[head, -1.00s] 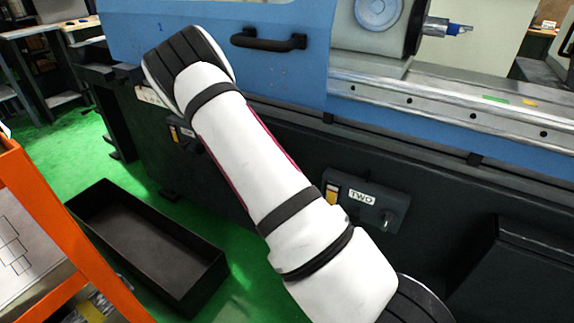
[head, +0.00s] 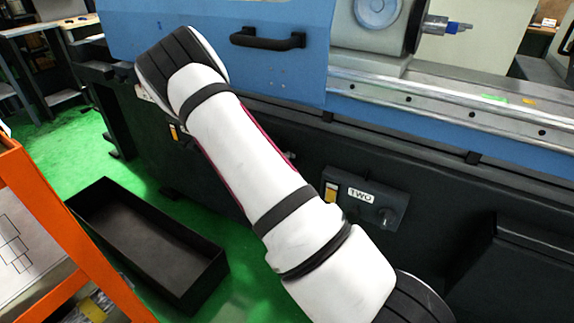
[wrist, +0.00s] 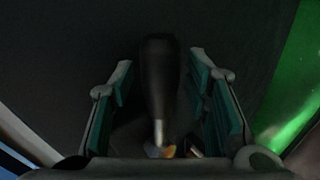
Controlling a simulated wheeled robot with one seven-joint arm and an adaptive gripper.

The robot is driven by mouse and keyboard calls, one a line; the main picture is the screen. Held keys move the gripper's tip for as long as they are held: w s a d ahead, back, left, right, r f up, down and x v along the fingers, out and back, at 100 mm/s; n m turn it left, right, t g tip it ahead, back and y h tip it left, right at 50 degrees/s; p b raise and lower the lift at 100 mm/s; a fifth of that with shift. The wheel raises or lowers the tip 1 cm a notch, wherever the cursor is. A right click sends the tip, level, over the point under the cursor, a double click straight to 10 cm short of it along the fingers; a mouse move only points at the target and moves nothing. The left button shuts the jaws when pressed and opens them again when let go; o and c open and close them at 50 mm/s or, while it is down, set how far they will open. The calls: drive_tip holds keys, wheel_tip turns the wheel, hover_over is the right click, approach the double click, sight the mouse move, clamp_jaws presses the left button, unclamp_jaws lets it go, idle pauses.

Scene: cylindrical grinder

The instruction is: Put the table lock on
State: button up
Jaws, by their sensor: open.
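In the wrist view, my gripper (wrist: 161,98) is open, with one green-padded finger on each side of a dark lever handle (wrist: 160,65). The handle has a short bright metal stem at its lower end. It stands between the fingers with a visible gap to each side. I cannot tell for sure that this is the table lock. In the head view my arm hides the gripper and the handle. A panel marked TWO (head: 362,197), with a dark knob, is on the machine's dark front, right of my arm.
The blue machine door (head: 215,45) with its black handle (head: 268,39) is above my arm. A black open tray (head: 145,240) lies on the green floor. An orange frame (head: 62,235) stands at the left. Green floor shows between machine and tray.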

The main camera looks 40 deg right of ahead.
drive_tip(key=v, duration=1.2)
drive_tip(key=shift+d, duration=0.1)
